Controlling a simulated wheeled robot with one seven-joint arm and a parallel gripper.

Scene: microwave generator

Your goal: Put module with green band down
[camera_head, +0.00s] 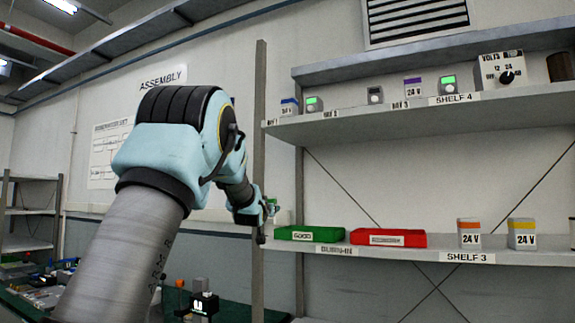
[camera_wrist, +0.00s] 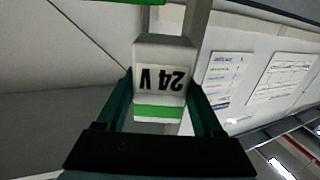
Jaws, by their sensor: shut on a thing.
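The module with green band (camera_wrist: 160,70) is a white block marked 24 V, seen upside down in the wrist view. My gripper (camera_wrist: 163,98) is shut on it, with a dark green finger along each side. In the head view my gripper (camera_head: 268,208) is at the left end of shelf 3 (camera_head: 400,254), by the grey upright and left of the green tray. The held module is mostly hidden there behind my wrist. I cannot tell from this view whether it touches anything.
A green tray (camera_head: 308,234) marked GOOD and a red tray (camera_head: 384,238) stand on shelf 3. An orange-banded module (camera_head: 470,234) and a yellow-banded module (camera_head: 522,234) stand further right. Shelf 4 (camera_head: 420,118) above holds modules and meters. A grey upright (camera_head: 259,150) stands close to my gripper.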

